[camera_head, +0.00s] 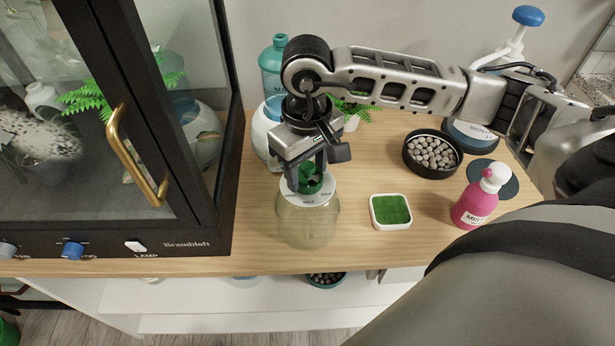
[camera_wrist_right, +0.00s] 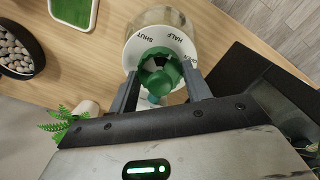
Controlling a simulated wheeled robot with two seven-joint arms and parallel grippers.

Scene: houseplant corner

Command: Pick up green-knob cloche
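The green-knob cloche (camera_head: 308,222) stands upright on the wooden top, a clear glass body under a white disc marked with words such as HALF and SHUT. Its green knob (camera_wrist_right: 160,67) sits at the centre of the disc. My right gripper (camera_head: 307,178) points down over the cloche, with one finger on each side of the knob. In the wrist view the right gripper's fingers (camera_wrist_right: 160,78) flank the knob and look slightly apart from it. The fingers hide part of the knob in the head view. My left gripper is not in view.
A black-framed glass cabinet (camera_head: 190,237) stands close on the left. Behind the cloche are a teal bottle (camera_head: 272,65) and a fern (camera_head: 352,110). To the right are a green-filled white tray (camera_head: 390,211), a pebble bowl (camera_head: 432,154) and a pink spray bottle (camera_head: 473,205).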

